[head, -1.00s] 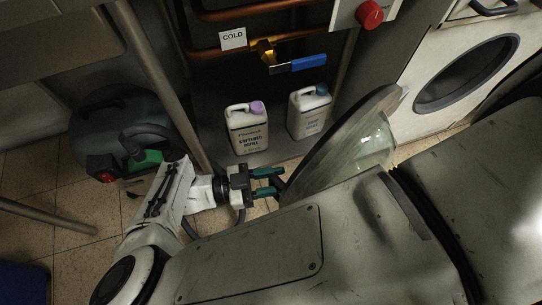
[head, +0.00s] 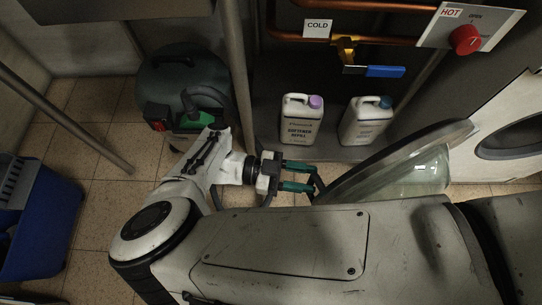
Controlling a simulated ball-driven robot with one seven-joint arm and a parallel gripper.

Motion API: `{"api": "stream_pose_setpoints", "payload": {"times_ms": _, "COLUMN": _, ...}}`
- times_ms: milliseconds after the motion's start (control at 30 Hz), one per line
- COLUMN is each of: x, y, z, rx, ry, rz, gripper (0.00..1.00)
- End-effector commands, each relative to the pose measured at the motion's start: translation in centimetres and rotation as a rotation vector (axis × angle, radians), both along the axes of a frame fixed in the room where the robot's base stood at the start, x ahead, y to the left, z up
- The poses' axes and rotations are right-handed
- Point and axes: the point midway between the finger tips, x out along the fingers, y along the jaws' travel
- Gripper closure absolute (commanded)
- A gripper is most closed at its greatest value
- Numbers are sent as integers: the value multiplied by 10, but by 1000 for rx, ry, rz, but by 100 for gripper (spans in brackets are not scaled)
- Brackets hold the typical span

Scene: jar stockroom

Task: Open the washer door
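The washer door (head: 372,168) stands swung wide out from the washer front, with a dark rim and a clear glass bowl (head: 425,172). Its round opening (head: 512,138) shows at the right edge. My gripper (head: 312,177) has two green fingers with a clear gap between them. Their tips are at the dark handle (head: 319,184) on the door's free edge. Whether they press on the handle is hard to see. My arm covers the lower part of the door.
Two white jugs (head: 301,119) (head: 366,121) stand behind the door under copper pipes with a blue-handled valve (head: 374,71). A dark green canister machine (head: 185,85) and a metal post (head: 238,75) are behind my arm. A blue crate (head: 38,230) stands left; tiled floor lies between.

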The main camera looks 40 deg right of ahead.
Motion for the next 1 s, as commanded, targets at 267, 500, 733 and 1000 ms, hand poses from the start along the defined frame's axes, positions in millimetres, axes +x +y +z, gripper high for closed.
{"api": "stream_pose_setpoints", "payload": {"times_ms": 267, "x": 41, "y": 31, "z": -2, "rx": 3, "ry": 0, "rz": 2, "gripper": 61}}
{"api": "stream_pose_setpoints", "payload": {"times_ms": 500, "x": 66, "y": 50, "z": -2, "rx": 1, "ry": -1, "rz": 1, "gripper": 61}}
{"api": "stream_pose_setpoints", "payload": {"times_ms": 733, "x": 75, "y": 57, "z": 0, "rx": -1, "ry": 1, "rz": 0, "gripper": 61}}
{"api": "stream_pose_setpoints", "payload": {"times_ms": 1000, "x": 75, "y": 57, "z": 0, "rx": -1, "ry": 0, "rz": 0, "gripper": 61}}
